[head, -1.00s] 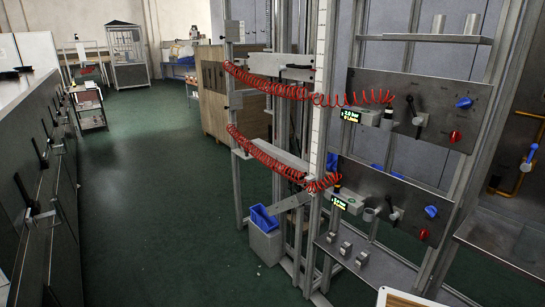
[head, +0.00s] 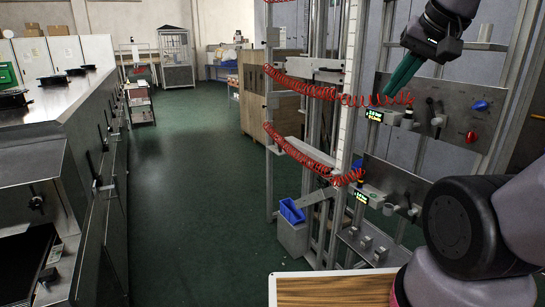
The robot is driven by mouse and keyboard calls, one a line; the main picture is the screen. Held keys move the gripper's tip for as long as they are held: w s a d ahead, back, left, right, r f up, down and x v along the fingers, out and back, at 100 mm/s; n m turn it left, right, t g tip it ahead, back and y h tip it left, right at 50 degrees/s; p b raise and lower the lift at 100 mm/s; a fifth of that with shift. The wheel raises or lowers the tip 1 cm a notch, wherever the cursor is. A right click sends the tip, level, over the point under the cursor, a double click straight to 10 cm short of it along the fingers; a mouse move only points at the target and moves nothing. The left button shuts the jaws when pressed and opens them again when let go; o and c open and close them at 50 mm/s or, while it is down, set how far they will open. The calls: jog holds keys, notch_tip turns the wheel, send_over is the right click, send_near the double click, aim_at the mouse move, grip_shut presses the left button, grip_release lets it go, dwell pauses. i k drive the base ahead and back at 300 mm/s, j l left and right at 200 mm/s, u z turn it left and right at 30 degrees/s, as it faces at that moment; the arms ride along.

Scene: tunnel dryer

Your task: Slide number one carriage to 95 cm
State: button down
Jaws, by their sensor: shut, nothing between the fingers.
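Two grey carriages sit on an upright metal frame (head: 335,30) in the head view, an upper one (head: 312,68) and a lower one (head: 305,153). Each has a red coiled hose running to a panel at the right. I cannot read which is number one. A white scale strip (head: 349,95) runs up the frame just right of the carriages; its figures are too small to read. My gripper (head: 390,92) has green fingers, shut and empty, pointing down and left. It appears in front of the upper panel (head: 450,112), right of the scale and apart from both carriages.
Small lit displays sit on the upper (head: 374,115) and lower panels, beside levers and blue and red knobs. A blue bin (head: 292,211) is at the frame's foot. A wood-topped surface (head: 330,290) is close in front. A long steel machine lines the left; the green floor between is clear.

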aim_at(318, 155)
jog(key=i+j+u, duration=0.25)
jog(key=i, duration=0.65)
jog(key=l, duration=0.1)
